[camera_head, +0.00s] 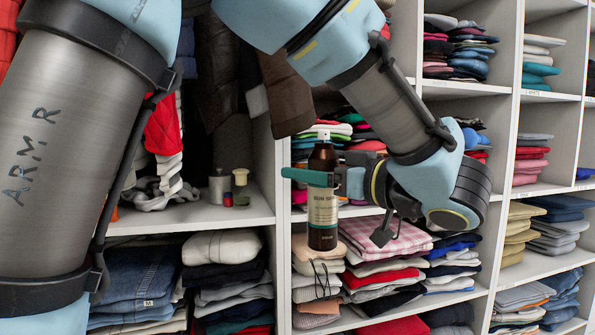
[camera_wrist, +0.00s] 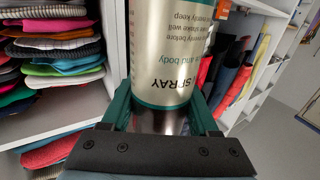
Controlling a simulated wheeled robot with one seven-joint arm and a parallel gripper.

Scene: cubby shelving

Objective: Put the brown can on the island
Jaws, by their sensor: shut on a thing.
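The brown can (camera_head: 323,204) is a spray can with a dark brown body, a cream label and a white nozzle. My gripper (camera_head: 310,177) is shut on it around its upper half. The can is upright and held in the air in front of the cubby shelving. In the wrist view the can (camera_wrist: 190,50) fills the middle, its printed label close to the camera, between the green fingers of my gripper (camera_wrist: 165,110). No island can be made out in either view.
Cubby shelving (camera_head: 283,180) with folded clothes stands close behind the can. A shelf (camera_head: 200,217) at left holds small bottles and a white cloth. Hanging dark clothes (camera_head: 290,95) are above it. Grey floor (camera_wrist: 285,130) is open at right in the wrist view.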

